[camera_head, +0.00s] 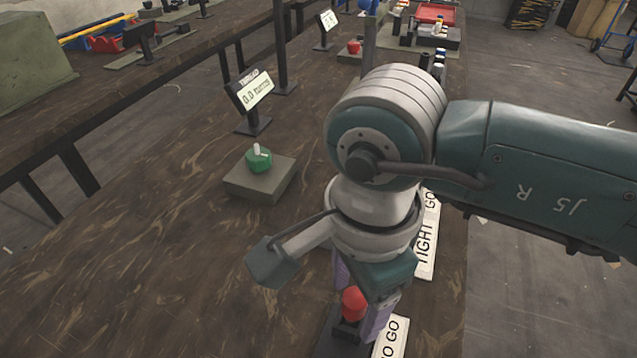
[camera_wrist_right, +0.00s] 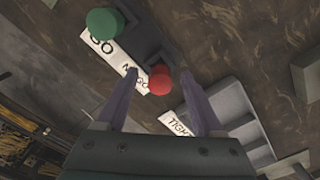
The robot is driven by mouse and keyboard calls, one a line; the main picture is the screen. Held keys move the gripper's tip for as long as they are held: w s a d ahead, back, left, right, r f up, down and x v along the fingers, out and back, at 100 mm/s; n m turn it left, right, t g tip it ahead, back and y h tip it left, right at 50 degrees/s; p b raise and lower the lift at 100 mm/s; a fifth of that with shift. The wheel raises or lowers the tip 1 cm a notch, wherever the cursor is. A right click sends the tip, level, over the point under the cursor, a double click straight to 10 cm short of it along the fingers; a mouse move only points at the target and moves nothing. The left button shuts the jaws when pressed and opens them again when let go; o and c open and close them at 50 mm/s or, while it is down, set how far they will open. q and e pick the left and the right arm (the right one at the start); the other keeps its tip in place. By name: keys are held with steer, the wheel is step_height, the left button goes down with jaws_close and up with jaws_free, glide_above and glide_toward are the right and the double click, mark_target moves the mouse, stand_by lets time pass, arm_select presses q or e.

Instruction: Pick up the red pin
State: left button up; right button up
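The red pin (camera_head: 353,303) has a rounded red head and stands in a dark block (camera_head: 344,335) at the bottom of the head view. It also shows in the right wrist view (camera_wrist_right: 160,79), beside the NO GO label. My right gripper (camera_head: 358,312) points down with its purple fingers on either side of the red head. In the right wrist view the gripper (camera_wrist_right: 159,73) is open, with the red head between the fingertips and gaps visible. The pin's lower part is hidden. My left gripper is not in view.
A green pin (camera_wrist_right: 104,22) stands near the GO label in the wrist view. A grey tray (camera_wrist_right: 232,106) lies to the right, near the TIGHT label. In the head view, a green knob (camera_head: 259,160) sits on a block before a display (camera_head: 251,92). The table's left front is clear.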

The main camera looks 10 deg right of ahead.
jaws_close()
stand_by(0.3)
steer(key=shift+r, duration=0.1)
